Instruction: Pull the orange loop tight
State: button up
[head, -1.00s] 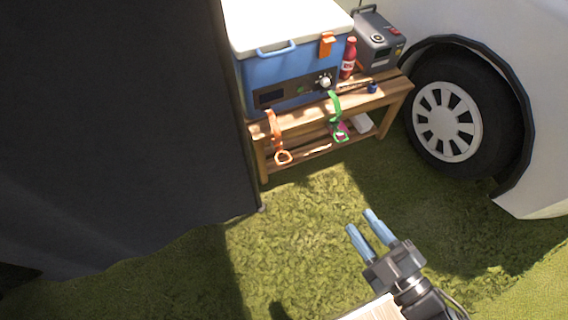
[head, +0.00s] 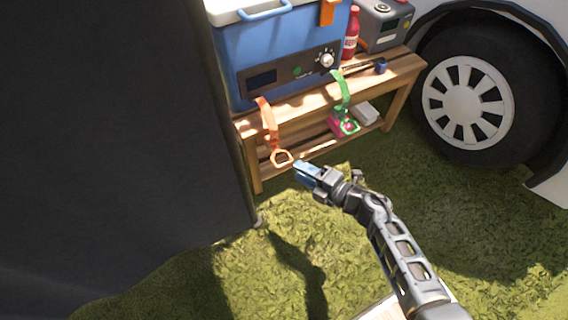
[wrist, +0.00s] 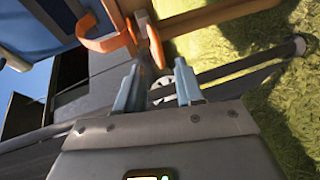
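The orange loop (head: 281,157) hangs at the lower end of an orange strap (head: 268,118) from the front edge of the wooden bench. My gripper (head: 300,168) is just right of the loop in the head view, its blue fingers pointing at it. In the wrist view the orange strap and loop (wrist: 104,43) show just beyond the fingertips, toward the upper left. My gripper's two fingers (wrist: 156,78) stand apart there with a gap between them. Nothing is seen held between them. Whether a fingertip touches the loop I cannot tell.
A blue cooler (head: 290,60) stands on the wooden bench (head: 395,80). A green strap (head: 342,92) hangs right of the orange one. A red bottle (head: 351,35) and a grey box (head: 383,25) stand behind. A dark panel (head: 110,150) is at left, a vehicle wheel (head: 468,103) at right.

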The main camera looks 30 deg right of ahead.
aim_at(286, 163)
jog(key=shift+b+x, duration=1.05)
jog(key=shift+x, duration=2.15)
jog(key=shift+c, duration=0.4)
grip_shut()
jog(key=shift+f, duration=0.1)
